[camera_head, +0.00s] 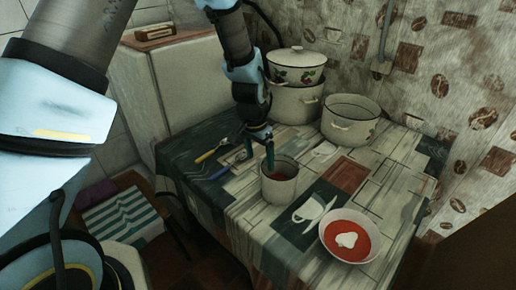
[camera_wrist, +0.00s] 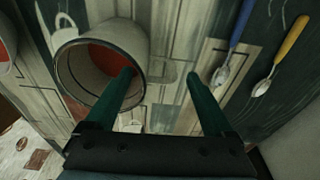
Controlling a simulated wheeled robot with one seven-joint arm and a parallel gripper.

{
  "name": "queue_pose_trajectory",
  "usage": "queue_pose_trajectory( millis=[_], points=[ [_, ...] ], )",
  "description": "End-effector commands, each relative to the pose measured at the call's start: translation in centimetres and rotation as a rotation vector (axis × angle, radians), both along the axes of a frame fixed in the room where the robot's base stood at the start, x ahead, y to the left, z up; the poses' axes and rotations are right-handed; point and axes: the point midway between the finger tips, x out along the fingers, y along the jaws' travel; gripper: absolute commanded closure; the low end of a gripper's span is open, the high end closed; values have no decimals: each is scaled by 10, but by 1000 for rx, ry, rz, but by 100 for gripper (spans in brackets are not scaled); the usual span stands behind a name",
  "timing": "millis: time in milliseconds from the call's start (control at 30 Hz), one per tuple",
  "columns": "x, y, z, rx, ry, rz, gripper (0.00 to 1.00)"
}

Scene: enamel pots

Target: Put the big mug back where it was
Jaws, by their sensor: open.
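The big mug (camera_head: 279,187) is cream enamel with a dark rim and something red inside. It stands upright on the patterned tablecloth (camera_head: 240,207), near the table's front. It also shows in the wrist view (camera_wrist: 125,42), left of centre. My gripper (camera_head: 269,164) points down at the mug's back rim, its green fingers apart. In the wrist view my gripper (camera_wrist: 160,74) has its left finger overlapping the mug's mouth and its right finger beyond the wall, over the cloth. I cannot tell whether a finger touches the mug. The mug's handle is not clearly visible.
A bowl of red soup (camera_head: 335,250) stands right of the mug. Stacked pots (camera_head: 296,104) and an open pot (camera_head: 338,132) stand behind. Blue-handled (camera_wrist: 228,53) and yellow-handled spoons (camera_wrist: 283,57) lie left of the mug in the head view. A stool (camera_head: 152,186) stands lower left.

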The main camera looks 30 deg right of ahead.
Motion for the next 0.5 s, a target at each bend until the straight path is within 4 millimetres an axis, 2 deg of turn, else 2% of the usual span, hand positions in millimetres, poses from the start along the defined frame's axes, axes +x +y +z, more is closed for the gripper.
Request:
queue_pose_trajectory(
  millis=[200, 300, 500],
  points=[
    [-1, 4, 34, -3, -3, 1, 12],
    [-1, 6, 45, -3, -2, 1, 12],
    [-2, 8, 54, 0, 0, 1, 12]
  ],
)
